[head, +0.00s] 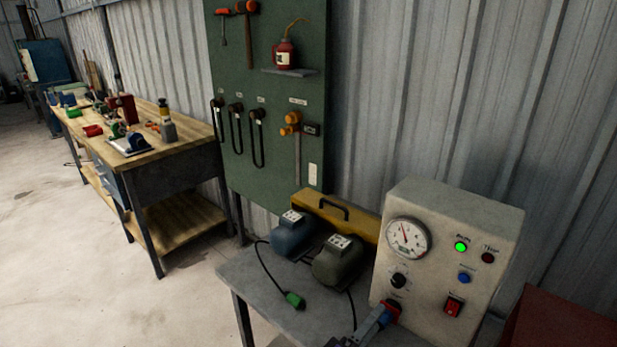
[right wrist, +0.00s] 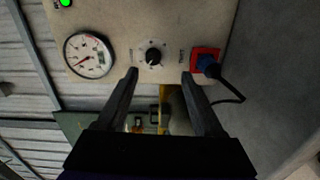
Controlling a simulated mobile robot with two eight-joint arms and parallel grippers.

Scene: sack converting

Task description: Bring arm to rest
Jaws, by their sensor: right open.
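My right gripper (head: 343,341) shows only as a dark part at the bottom edge of the head view, low in front of the panel box. In the right wrist view its two fingers (right wrist: 160,73) are spread apart with nothing between them. Behind the gap is the black knob (right wrist: 154,56) of the panel. A blue plug (right wrist: 208,66) sits at the red socket (right wrist: 196,52), beside the fingers and apart from them, with a black cable running off. The plug (head: 371,325) also shows in the head view. My left gripper is not in view.
The pale control box (head: 440,250) has a gauge (head: 408,238) and a lit green lamp (head: 461,246). Two motor-like units (head: 338,262), a green connector (head: 294,300) and a yellow case (head: 335,222) are on the grey table (head: 262,287). A wooden workbench (head: 190,142) stands at left; floor is open before it.

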